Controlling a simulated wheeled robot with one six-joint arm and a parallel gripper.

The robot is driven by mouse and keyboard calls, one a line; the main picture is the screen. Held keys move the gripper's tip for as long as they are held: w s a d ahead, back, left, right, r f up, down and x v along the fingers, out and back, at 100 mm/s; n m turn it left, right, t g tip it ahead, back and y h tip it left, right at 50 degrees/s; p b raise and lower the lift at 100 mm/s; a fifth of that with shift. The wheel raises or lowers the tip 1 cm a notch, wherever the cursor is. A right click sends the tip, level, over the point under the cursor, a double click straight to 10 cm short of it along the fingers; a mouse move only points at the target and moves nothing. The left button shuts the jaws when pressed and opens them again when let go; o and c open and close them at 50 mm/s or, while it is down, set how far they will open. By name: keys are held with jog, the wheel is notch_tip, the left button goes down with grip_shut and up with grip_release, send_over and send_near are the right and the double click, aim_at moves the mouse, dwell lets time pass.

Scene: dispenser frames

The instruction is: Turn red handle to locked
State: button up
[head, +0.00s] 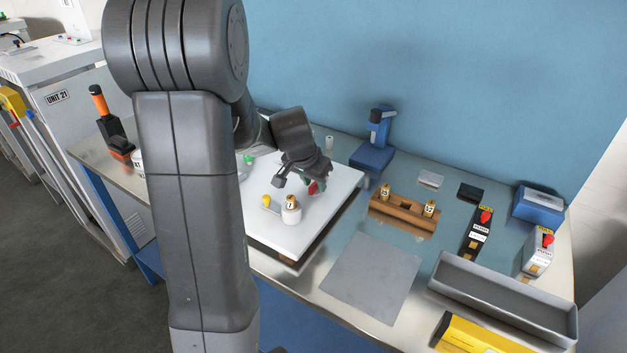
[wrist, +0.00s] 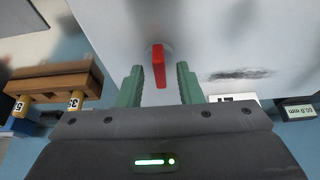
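The red handle (wrist: 158,66) stands out from a pale flat surface in the wrist view, long side running up and down the picture. In the head view a small part of the red handle (head: 313,188) shows below my gripper, on the white slab-like unit (head: 335,200). My gripper (wrist: 160,76) is open, with one green finger on each side of the red handle and visible gaps between. In the head view my gripper (head: 311,180) is low over the unit. I cannot read any locked marking. A dark smudge (wrist: 240,74) lies right of the handle.
On the unit are a white cylinder with a yellow numbered cap (head: 291,213) and a yellow knob (head: 266,199). To the right are a wooden rack (head: 405,210), a blue stand (head: 373,155), a grey tray (head: 500,297) and red-topped devices (head: 476,235). A grey mat (head: 372,275) is bare.

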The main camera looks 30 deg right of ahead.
jog(key=shift+c, duration=0.4)
grip_shut()
